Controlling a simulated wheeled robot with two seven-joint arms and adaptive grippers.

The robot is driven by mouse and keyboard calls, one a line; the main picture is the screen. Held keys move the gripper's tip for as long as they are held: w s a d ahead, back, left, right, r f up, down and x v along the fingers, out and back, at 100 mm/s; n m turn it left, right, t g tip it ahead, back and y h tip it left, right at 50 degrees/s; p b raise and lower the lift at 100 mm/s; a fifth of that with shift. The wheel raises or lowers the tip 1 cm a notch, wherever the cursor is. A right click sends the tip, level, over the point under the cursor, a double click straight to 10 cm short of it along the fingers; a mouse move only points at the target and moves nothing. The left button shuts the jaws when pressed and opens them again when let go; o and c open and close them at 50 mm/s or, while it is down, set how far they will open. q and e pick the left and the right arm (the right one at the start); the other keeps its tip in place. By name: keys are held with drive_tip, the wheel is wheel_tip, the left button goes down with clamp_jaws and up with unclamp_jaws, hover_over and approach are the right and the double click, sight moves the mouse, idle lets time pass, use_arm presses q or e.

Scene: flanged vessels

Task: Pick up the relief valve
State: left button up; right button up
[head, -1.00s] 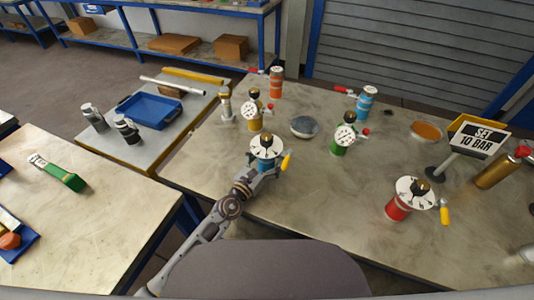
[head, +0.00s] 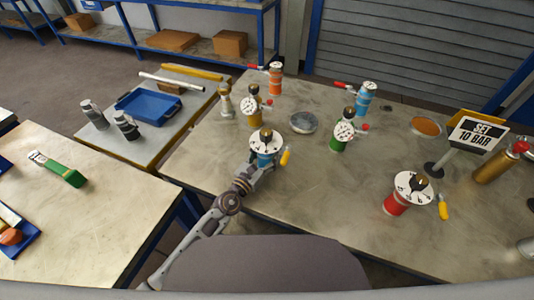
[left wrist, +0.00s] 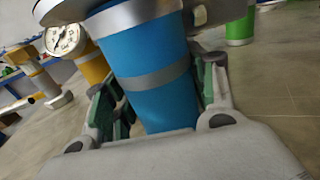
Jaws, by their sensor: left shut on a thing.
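A blue cylinder topped by a round white dial plate and a dark knob (head: 267,143), with a yellow handle at its right, stands near the table's front left. My left gripper (head: 262,170) is shut on its blue body. In the left wrist view the blue body (left wrist: 150,75), with a grey band, sits between the green-padded fingers of the left gripper (left wrist: 160,95). I cannot tell whether its base touches the table. A similar red unit (head: 397,203) with a white dial plate and yellow handle stands at the right. No label marks which item is the relief valve. My right gripper is not in view.
Close behind stand a yellow unit with a gauge (head: 252,115) and a silver fitting (head: 227,100). A green gauge unit (head: 340,138), a round grey dish (head: 303,122) and a "SET 10 BAR" sign (head: 473,133) are to the right. The middle front of the table is clear.

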sight(262, 140)
use_arm(q)
drive_tip(key=shift+r, duration=0.25)
drive_tip(key=shift+r+p, duration=1.2)
drive_tip(key=shift+r, duration=0.3)
wheel_tip(262, 140, up, 2)
drive_tip(key=shift+r+p, duration=0.2)
drive_tip(key=shift+p, duration=0.6)
wheel_tip(262, 140, up, 3)
drive_tip(key=shift+p, duration=0.95)
drive_tip(key=shift+r+p, duration=0.45)
drive_tip(key=shift+r, duration=0.2)
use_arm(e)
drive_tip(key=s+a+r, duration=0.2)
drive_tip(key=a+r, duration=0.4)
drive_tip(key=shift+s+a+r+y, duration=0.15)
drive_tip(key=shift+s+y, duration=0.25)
